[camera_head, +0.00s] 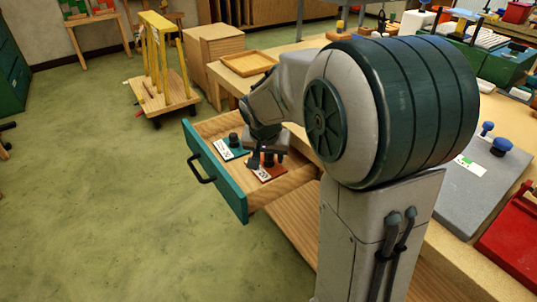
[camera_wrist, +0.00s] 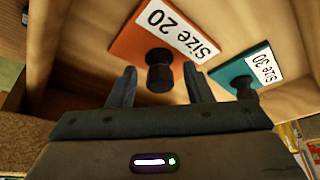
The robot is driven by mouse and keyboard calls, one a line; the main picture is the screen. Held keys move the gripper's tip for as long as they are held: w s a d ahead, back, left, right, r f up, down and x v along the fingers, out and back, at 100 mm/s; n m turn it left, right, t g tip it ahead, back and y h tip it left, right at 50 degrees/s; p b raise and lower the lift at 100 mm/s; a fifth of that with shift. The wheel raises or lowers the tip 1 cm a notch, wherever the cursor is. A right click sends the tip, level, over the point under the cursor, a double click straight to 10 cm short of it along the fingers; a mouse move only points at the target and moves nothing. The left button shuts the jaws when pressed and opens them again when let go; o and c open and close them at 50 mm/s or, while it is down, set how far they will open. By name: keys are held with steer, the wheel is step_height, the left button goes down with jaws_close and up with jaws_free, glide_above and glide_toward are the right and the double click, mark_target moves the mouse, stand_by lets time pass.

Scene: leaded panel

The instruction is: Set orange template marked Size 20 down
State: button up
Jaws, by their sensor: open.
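The orange template marked Size 20 (camera_wrist: 130,45) lies flat in the open drawer (camera_head: 285,188), with its dark knob (camera_wrist: 160,72) standing up. My gripper (camera_wrist: 160,88) is open, with one finger on each side of the knob and visible gaps to it. In the head view the orange template (camera_head: 272,175) shows below my gripper (camera_head: 265,160), partly hidden by it. A teal template marked Size 30 (camera_wrist: 240,68) lies beside the orange one in the drawer; it also shows in the head view (camera_head: 229,150).
The drawer's teal front (camera_head: 215,172) with a dark handle stands out from the bench. A wooden tray (camera_head: 248,64) sits on the bench behind. A yellow rack on a wheeled base (camera_head: 160,92) stands at the back left. The green floor left of the drawer is clear.

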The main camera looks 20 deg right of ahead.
steer(key=p+v, duration=0.2)
steer(key=v, duration=1)
steer(key=s+f+n+g+y, duration=0.1)
steer(key=s+f, duration=0.3)
steer(key=s, duration=0.5)
steer(key=s+f+n+g+y, duration=0.1)
steer(key=s+f+n, duration=0.3)
steer(key=s, duration=0.4)
steer(key=shift+s+d, duration=0.2)
steer(key=shift+s, duration=0.2)
steer(key=shift+r, duration=0.1)
